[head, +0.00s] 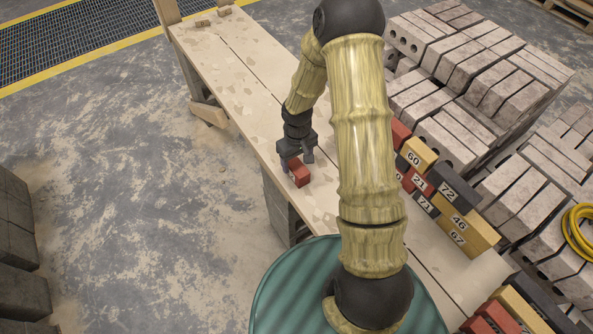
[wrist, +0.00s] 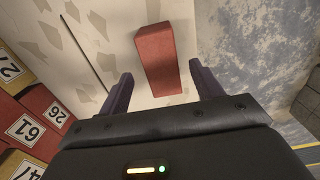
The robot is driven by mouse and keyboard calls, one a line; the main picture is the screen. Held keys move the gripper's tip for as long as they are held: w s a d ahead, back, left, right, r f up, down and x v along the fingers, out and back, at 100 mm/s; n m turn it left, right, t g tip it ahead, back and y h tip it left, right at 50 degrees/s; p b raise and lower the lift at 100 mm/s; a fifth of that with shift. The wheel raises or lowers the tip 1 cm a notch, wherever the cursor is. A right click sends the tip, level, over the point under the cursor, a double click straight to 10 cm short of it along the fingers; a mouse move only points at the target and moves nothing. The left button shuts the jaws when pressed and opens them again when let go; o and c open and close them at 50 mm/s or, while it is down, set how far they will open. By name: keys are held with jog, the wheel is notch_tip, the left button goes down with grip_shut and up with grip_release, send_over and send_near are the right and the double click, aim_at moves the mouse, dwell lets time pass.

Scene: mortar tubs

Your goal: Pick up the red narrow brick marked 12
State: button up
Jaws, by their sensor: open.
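A red narrow brick (head: 300,173) lies on the plank bench near its left edge, under my gripper. It also shows in the wrist view (wrist: 158,60), lying lengthwise just ahead of the fingers, with no number visible on the faces in sight. My gripper (head: 298,160) is open and points down at the brick. In the wrist view its two fingers (wrist: 158,92) stand apart, left and right of the brick's near end, with a gap on each side. Nothing is held.
Numbered red, yellow and black bricks (head: 440,193) are stacked on the bench at right, beside my arm. Grey block stacks (head: 480,60) stand behind them. Two small pieces (head: 213,18) lie at the bench's far end. The bench's left edge drops to the floor.

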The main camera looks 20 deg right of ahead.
aim_at(296, 165)
notch_tip(296, 165, down, 5)
jog(key=shift+a+f, duration=0.1)
dwell(0.6)
jog(key=shift+c, duration=0.4)
jog(key=c, duration=1.3)
jog(key=shift+r, duration=0.2)
notch_tip(296, 165, up, 10)
jog(key=shift+f+p, duration=0.1)
jog(key=shift+p, duration=0.25)
